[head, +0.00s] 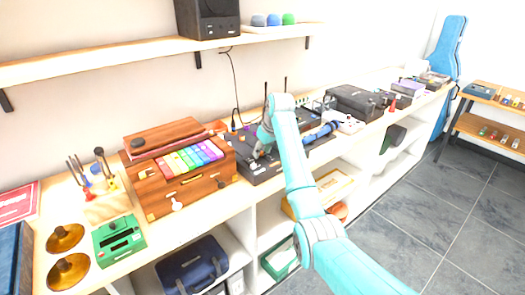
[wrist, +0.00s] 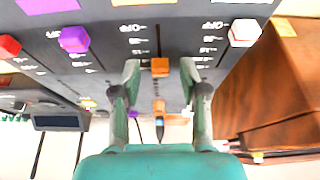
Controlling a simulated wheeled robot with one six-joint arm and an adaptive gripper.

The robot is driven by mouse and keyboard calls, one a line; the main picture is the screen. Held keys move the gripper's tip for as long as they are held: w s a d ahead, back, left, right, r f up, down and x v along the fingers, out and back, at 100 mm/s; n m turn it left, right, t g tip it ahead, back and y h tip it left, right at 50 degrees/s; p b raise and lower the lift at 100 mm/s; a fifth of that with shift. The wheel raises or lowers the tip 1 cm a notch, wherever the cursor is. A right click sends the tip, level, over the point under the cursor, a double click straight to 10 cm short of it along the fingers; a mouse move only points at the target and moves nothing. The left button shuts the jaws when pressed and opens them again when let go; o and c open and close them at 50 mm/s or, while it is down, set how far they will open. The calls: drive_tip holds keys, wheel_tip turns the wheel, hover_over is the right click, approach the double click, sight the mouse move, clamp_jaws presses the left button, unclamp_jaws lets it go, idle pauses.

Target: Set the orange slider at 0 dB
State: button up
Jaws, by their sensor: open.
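The orange slider (wrist: 160,67) is a small block-shaped cap on a dark mixer panel (wrist: 105,50), which also shows in the head view (head: 262,170). In the wrist view my gripper (wrist: 160,73) is open, with one finger on each side of the orange cap and a gap on both sides. Printed scale marks flank the slider's track, but I cannot read which one the cap is level with. In the head view my gripper (head: 263,148) is over the mixer, partly hidden by my arm.
A purple slider (wrist: 74,39), a red slider (wrist: 9,46) and a white slider (wrist: 243,32) share the panel. A wooden box (wrist: 285,85) stands close on the right in the wrist view; the head view shows it with coloured keys (head: 165,190).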

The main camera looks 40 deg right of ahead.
drive_tip(key=v, duration=1.2)
idle(0.3)
